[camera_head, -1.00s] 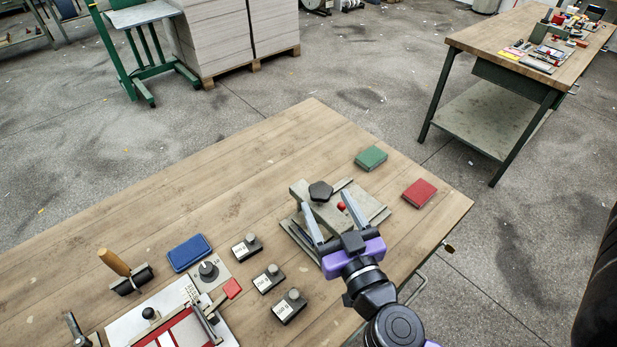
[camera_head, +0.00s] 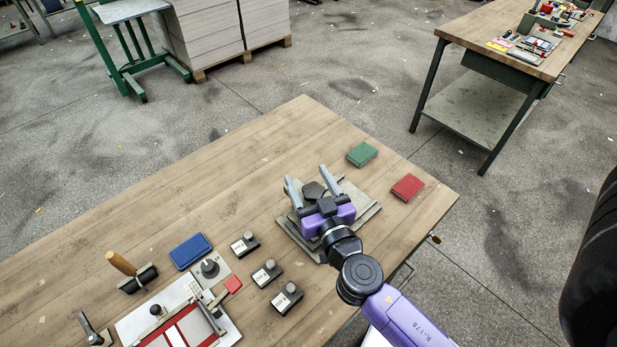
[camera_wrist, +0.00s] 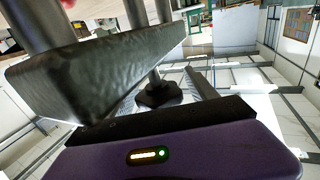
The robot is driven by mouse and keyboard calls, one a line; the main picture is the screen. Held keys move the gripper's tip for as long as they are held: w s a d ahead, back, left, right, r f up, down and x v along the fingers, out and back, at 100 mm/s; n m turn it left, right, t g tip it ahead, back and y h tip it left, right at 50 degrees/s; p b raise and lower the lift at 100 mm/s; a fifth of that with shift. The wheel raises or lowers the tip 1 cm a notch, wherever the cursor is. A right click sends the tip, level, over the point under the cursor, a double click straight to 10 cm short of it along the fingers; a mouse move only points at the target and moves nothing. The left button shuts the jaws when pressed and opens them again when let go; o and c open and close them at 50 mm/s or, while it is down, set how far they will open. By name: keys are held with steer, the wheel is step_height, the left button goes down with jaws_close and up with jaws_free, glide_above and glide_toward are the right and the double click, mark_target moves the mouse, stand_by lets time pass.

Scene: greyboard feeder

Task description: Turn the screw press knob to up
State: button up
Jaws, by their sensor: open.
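The screw press (camera_head: 364,207) is a grey metal device near the table's right edge. Its black, many-sided knob (camera_head: 314,190) shows on top, partly hidden by my gripper. My gripper (camera_head: 305,174) is open, with its two grey fingers reaching over the press on either side of the knob in the head view. I cannot tell whether they touch it. In the wrist view, a large dark slab (camera_wrist: 100,75) fills the upper left above my gripper's purple body. I cannot tell surely which press part it is. The red ball on the press is hidden in the head view.
A green block (camera_head: 361,154) and a red block (camera_head: 407,187) lie right of the press. Several small black weights (camera_head: 266,273), a blue pad (camera_head: 190,250) and a framed fixture (camera_head: 180,325) are to the left. The table's far middle is clear.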

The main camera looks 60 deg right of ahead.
steer(key=c, duration=1.4)
